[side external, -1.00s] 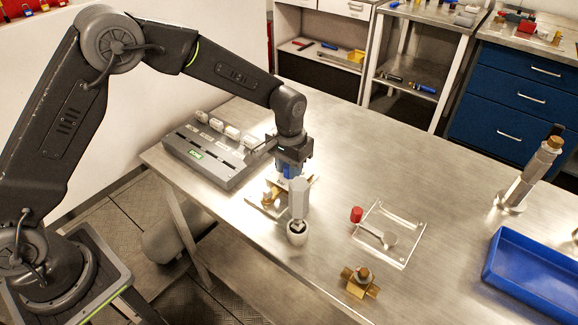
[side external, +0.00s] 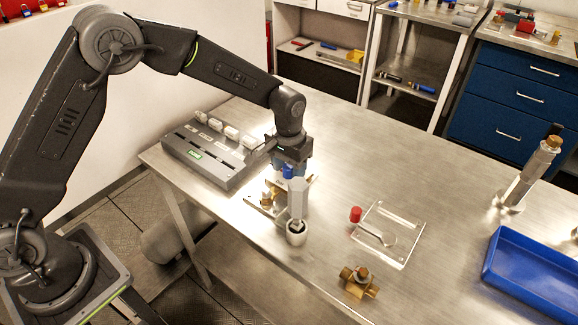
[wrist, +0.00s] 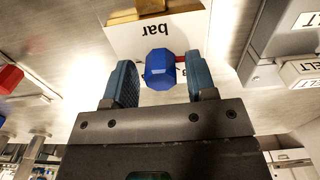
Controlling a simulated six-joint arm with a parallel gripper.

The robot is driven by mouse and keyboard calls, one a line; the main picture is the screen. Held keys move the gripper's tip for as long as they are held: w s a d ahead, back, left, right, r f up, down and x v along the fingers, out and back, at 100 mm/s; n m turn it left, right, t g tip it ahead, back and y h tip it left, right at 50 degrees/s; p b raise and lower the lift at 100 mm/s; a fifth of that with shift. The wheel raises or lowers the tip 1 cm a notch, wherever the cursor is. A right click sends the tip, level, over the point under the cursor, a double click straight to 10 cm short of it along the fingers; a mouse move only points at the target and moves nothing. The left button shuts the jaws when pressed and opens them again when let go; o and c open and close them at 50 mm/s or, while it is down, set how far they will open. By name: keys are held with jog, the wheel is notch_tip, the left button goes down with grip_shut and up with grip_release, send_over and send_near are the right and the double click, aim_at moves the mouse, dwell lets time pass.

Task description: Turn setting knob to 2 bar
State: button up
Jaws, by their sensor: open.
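The setting knob is a blue faceted knob (wrist: 160,69) in front of a white card lettered "bar". A small red piece shows at its right side in the wrist view. The numbers on the card are mostly hidden by the knob and gripper. My gripper (wrist: 163,82) is open, with one finger on each side of the knob and a visible gap at both sides. In the side external view, the knob (side external: 288,171) shows just below my gripper (side external: 291,166), above a brass fitting (side external: 268,199).
A grey hexagonal column in a round cup (side external: 297,228) stands close in front of the knob. A grey device (side external: 205,158) labelled "BELT" is to the left. A clear plate (side external: 408,225), brass valve (side external: 358,283) and blue tray (side external: 530,285) lie to the right.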

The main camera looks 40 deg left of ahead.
aim_at(289, 166)
jog(key=shift+s+a+f, duration=0.15)
notch_tip(289, 166, up, 14)
dwell(0.6)
jog(key=s+a+r+t, duration=0.2)
jog(key=s+a+r, duration=0.1)
jog(key=s+r, duration=0.3)
jog(key=s+a+r+t, duration=0.1)
jog(key=s+a+r, duration=0.25)
jog(key=s, duration=0.45)
jog(key=s+a+f+t, duration=0.2)
jog(key=s+a, duration=0.1)
jog(key=s, duration=1)
jog(key=shift+s+t, duration=0.25)
jog(key=shift+t, duration=0.05)
